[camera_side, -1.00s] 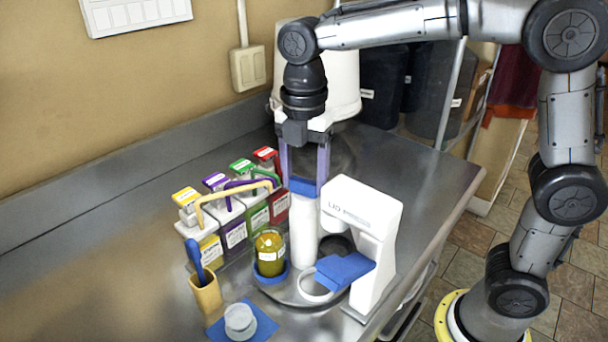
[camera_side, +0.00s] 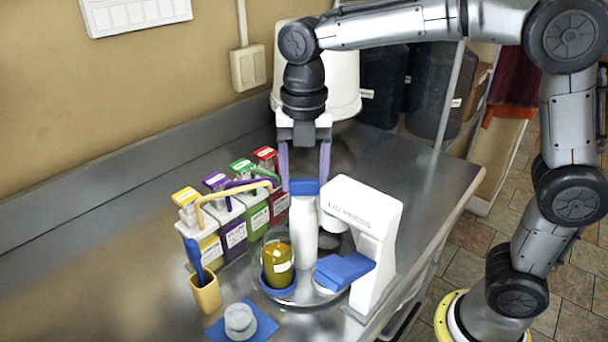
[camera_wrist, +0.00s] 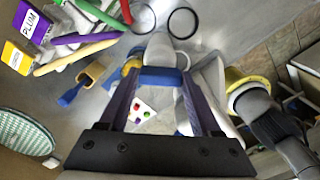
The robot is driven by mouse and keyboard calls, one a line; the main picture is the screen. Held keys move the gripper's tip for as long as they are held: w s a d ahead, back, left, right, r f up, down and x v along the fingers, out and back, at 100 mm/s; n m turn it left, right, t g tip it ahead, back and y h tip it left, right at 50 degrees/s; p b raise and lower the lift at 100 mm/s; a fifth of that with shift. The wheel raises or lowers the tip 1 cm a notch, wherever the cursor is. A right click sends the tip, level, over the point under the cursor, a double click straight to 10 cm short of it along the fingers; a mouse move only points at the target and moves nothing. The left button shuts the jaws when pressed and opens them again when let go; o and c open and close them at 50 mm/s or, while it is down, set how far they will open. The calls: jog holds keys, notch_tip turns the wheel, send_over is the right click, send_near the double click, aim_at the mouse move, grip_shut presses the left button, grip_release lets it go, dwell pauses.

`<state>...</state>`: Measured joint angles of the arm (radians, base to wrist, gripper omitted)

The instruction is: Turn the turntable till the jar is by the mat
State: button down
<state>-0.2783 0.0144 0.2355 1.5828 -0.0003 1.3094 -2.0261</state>
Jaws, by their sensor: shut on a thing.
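My gripper (camera_side: 305,180) points down with its fingers shut on the blue handle (camera_side: 304,188) on top of a white post (camera_side: 303,225). The handle also shows between the fingers in the wrist view (camera_wrist: 162,77). The post rises from the metal turntable (camera_side: 283,301), which is partly hidden by the white machine. The jar (camera_side: 279,265), with yellow-green contents, stands upright in a blue holder on the turntable's front left. The blue mat (camera_side: 265,325) lies at the front left, with a grey round piece on it.
A white machine (camera_side: 378,240) marked LID with a blue arm (camera_side: 343,270) stands right of the post. Several colour-labelled boxes (camera_side: 235,232) with handles stand to the left. A tan cup (camera_side: 206,293) holds a blue tool beside the mat.

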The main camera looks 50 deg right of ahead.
jog(key=shift+r+n, duration=0.15)
jog(key=shift+n, duration=0.15)
dwell(0.5)
jog(key=shift+c, duration=0.4)
grip_release()
notch_tip(320, 180, up, 14)
dwell(0.6)
